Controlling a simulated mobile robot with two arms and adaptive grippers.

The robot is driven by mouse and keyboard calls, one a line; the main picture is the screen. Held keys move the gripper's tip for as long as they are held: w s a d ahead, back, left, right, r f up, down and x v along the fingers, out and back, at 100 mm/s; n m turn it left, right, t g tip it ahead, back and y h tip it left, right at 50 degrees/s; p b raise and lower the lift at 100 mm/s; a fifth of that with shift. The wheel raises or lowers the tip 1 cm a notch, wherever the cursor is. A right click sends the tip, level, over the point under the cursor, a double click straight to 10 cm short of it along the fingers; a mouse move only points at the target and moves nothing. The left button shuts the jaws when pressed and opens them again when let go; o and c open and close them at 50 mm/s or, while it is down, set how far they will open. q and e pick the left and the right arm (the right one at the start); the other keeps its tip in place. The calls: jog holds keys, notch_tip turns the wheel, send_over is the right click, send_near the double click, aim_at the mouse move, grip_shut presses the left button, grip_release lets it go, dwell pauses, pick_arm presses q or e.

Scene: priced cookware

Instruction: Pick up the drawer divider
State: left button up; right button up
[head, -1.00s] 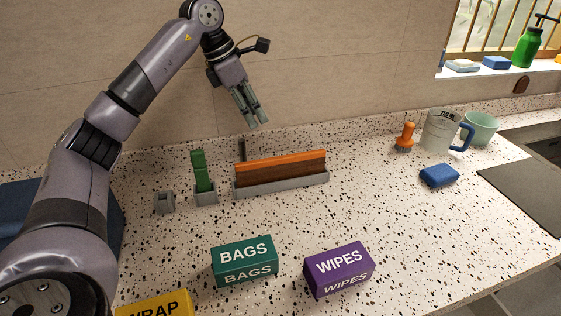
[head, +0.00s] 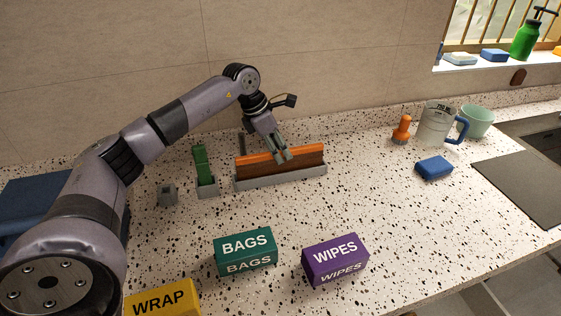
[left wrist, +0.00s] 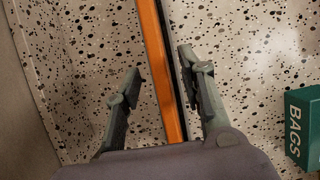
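The drawer divider appears to be the long brown board with an orange top edge (head: 256,163), standing upright in a grey slotted base (head: 262,183). In the left wrist view its orange edge (left wrist: 158,55) runs as a strip between my fingers. My left gripper (head: 284,157) is open and points down at the board, right of its middle. In the left wrist view the two fingers of the gripper (left wrist: 160,78) stand on either side of the strip, with a gap on both sides. My right gripper is not in view.
BAGS (head: 245,252), WIPES (head: 336,260) and WRAP (head: 163,302) boxes lie in front. A blue sponge (head: 434,167), orange brush (head: 402,129) and jug (head: 433,126) are at right.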

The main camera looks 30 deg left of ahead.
pick_arm(q)
jog(key=shift+x, duration=0.8)
jog(key=shift+s, duration=0.1)
jog(key=shift+c, duration=0.3)
grip_shut()
jog(key=shift+r, duration=0.1)
